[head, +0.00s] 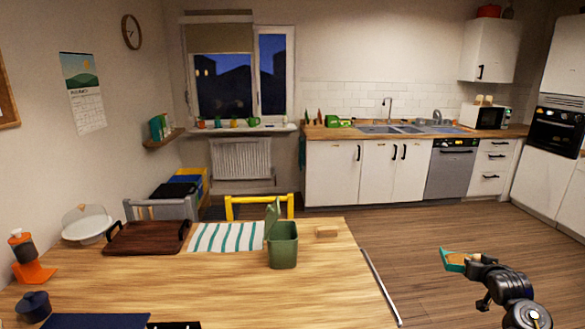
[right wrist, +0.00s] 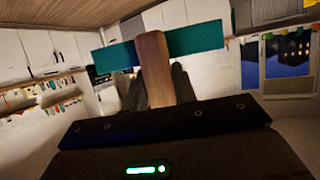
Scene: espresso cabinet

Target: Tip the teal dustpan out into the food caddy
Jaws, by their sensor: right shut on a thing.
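The food caddy (head: 284,250) is a green bin standing on the wooden table, with its lid (head: 272,214) raised. My right gripper (head: 474,266) is off to the right of the table, over the floor, well apart from the caddy. It is shut on the teal dustpan (head: 444,256), which also shows in the right wrist view as a teal bar (right wrist: 195,40) with a wooden handle (right wrist: 156,75) between my dark fingers. My left gripper is not in view.
On the table are a striped cloth (head: 226,237), a brown tray (head: 147,237), a small wooden block (head: 327,231) and an orange-and-black object (head: 30,258). A thin pale bar (head: 381,287) runs beside the table's right edge. The table front around the caddy is clear.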

